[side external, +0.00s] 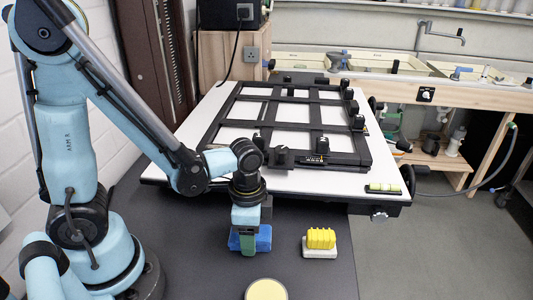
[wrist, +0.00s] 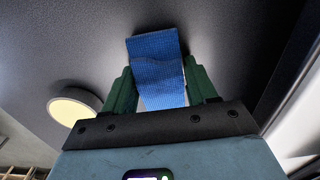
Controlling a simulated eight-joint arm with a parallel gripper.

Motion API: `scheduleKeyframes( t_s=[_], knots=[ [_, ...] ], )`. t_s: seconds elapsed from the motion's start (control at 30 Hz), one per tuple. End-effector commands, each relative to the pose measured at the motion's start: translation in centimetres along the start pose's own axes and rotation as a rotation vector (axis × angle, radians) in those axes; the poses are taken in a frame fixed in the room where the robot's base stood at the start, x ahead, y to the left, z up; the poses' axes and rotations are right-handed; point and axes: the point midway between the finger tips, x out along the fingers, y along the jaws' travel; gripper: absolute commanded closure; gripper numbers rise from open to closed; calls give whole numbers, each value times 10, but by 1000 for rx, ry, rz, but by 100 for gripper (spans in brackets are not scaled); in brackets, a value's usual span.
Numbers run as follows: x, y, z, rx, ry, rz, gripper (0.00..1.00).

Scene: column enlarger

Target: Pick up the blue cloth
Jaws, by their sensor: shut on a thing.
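The blue cloth (side external: 263,239) is at the dark table's surface below my gripper in the side external view. My gripper (side external: 249,246) points straight down at it, and its green fingers partly hide the cloth. In the wrist view the textured blue cloth (wrist: 158,70) lies between the two green fingers of my gripper (wrist: 162,88). The fingers are shut on it, one on each side. I cannot tell whether the cloth is clear of the table.
A yellow ribbed item on a white block (side external: 320,250) stands to the right. A round cream-topped item (side external: 266,290) is at the front. A white board with a black frame (side external: 285,118) lies behind. Dark table (side external: 200,270) is clear to the left.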

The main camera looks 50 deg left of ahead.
Motion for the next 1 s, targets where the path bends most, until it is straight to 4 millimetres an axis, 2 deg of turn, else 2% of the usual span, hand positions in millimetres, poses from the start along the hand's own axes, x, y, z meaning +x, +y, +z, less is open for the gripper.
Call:
scheduleKeyframes(
  t_s=[0.27, 0.53, 1.0],
  knots=[
    [-9, 0, 0, 0, 0, 0, 78],
    [-41, 0, 1, 0, 0, 0, 78],
    [-91, 86, 1, 9, 0, 0, 78]
  ],
)
